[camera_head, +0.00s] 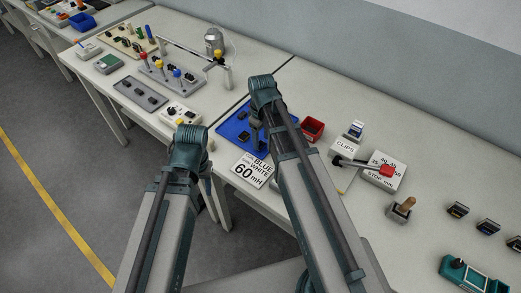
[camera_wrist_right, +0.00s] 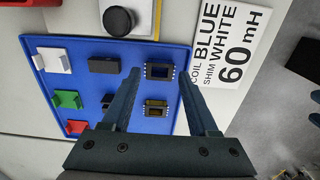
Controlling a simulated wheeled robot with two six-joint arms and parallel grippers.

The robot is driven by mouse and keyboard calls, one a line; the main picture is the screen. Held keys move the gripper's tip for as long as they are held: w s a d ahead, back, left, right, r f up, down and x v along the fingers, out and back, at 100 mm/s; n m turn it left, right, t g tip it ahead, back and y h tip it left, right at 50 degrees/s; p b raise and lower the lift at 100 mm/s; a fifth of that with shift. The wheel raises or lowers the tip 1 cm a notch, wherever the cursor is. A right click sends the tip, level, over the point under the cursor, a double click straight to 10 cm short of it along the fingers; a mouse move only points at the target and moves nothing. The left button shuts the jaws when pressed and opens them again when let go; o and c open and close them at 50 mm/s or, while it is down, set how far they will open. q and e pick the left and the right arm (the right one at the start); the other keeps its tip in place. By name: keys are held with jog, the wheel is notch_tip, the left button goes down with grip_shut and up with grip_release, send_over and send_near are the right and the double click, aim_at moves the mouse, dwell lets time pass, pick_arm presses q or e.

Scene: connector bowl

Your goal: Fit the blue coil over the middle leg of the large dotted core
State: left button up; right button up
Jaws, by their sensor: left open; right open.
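In the right wrist view a dark coil with a blue middle (camera_wrist_right: 159,71) lies on the blue tray (camera_wrist_right: 84,47). My right gripper (camera_wrist_right: 158,74) is open over the tray, its fingertips on either side of this coil; contact cannot be told. A similar coil with a yellowish middle (camera_wrist_right: 156,107) lies between the fingers, nearer the palm. Two dark blocks, one larger (camera_wrist_right: 103,64) and one smaller (camera_wrist_right: 108,100), lie to the left; no dots can be made out on them. In the head view my left gripper (camera_head: 208,188) is open beside the table's front edge, away from the tray.
A sign (camera_wrist_right: 225,42) reads coil blue, shim white, 60 mH. White (camera_wrist_right: 54,60), green (camera_wrist_right: 67,99) and red (camera_wrist_right: 75,127) pieces lie along the tray's left side. A round black knob (camera_wrist_right: 118,20) stands beyond it. A red bin (camera_head: 312,128) and clips stand (camera_head: 345,150) are right of the tray.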

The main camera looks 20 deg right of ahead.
notch_tip(320, 180, down, 3)
jog(key=shift+r+b, duration=0.15)
jog(key=shift+b, duration=0.7)
pick_arm(q)
notch_tip(320, 180, down, 3)
jog(key=shift+r, duration=0.15)
pick_arm(e)
jog(key=shift+r, duration=0.1)
grip_shut()
pick_arm(q)
jog(key=shift+r, duration=0.15)
pick_arm(e)
jog(key=shift+r, duration=0.1)
